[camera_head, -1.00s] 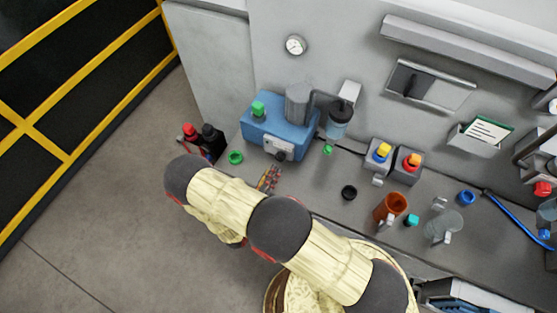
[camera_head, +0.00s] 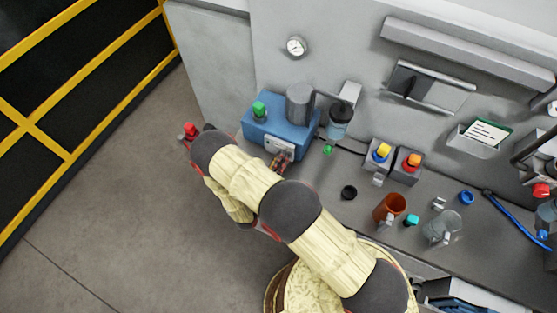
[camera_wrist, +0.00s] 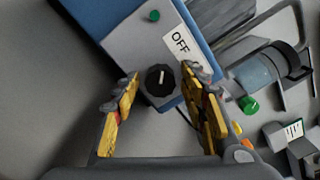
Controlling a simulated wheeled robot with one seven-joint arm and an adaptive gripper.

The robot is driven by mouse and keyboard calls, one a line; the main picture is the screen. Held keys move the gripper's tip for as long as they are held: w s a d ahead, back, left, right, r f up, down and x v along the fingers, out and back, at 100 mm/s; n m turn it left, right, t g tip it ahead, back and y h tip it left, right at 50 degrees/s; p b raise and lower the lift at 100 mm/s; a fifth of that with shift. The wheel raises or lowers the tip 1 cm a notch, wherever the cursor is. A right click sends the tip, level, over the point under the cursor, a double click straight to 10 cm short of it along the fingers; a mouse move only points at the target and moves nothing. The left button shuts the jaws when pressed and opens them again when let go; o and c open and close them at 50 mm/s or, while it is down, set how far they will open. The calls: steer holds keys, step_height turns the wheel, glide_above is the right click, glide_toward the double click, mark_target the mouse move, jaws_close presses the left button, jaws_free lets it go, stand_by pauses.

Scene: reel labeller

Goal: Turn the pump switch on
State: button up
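The blue pump box (camera_head: 268,127) stands at the left of the bench, with a grey cylinder on top. The wrist view shows its grey front panel (camera_wrist: 138,42) with a black round knob (camera_wrist: 160,80), a white pointer line on it, an "OFF" label (camera_wrist: 180,43) beside it and a small green round part (camera_wrist: 154,16). My gripper (camera_wrist: 162,84) is open, its yellow fingers either side of the knob with gaps showing. Whether the tips reach the knob's depth I cannot tell. In the head view my gripper (camera_head: 281,162) is at the panel, and the knob is hidden there.
A clear bottle (camera_head: 338,122) with a black top stands right of the pump, with a green cap (camera_head: 327,150) below it. A black ring (camera_head: 349,192), an orange cup (camera_head: 389,208) and two button boxes stand further right.

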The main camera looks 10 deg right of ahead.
steer(key=c, duration=1)
steer(key=shift+o, duration=0.2)
steer(key=shift+f, duration=0.1)
steer(key=m+b, duration=0.3)
steer(key=m, duration=0.1)
steer(key=shift+b, duration=0.3)
steer(key=m+b, duration=0.3)
steer(key=m, duration=0.2)
steer(key=m+b, duration=0.3)
steer(key=m, duration=0.1)
steer(key=shift+m, duration=0.3)
steer(key=shift+s+d+m+b, duration=0.1)
steer(key=shift+m+b, duration=1.35)
steer(key=shift+m, duration=0.75)
steer(key=o, duration=1.2)
steer(key=shift+c, duration=0.2)
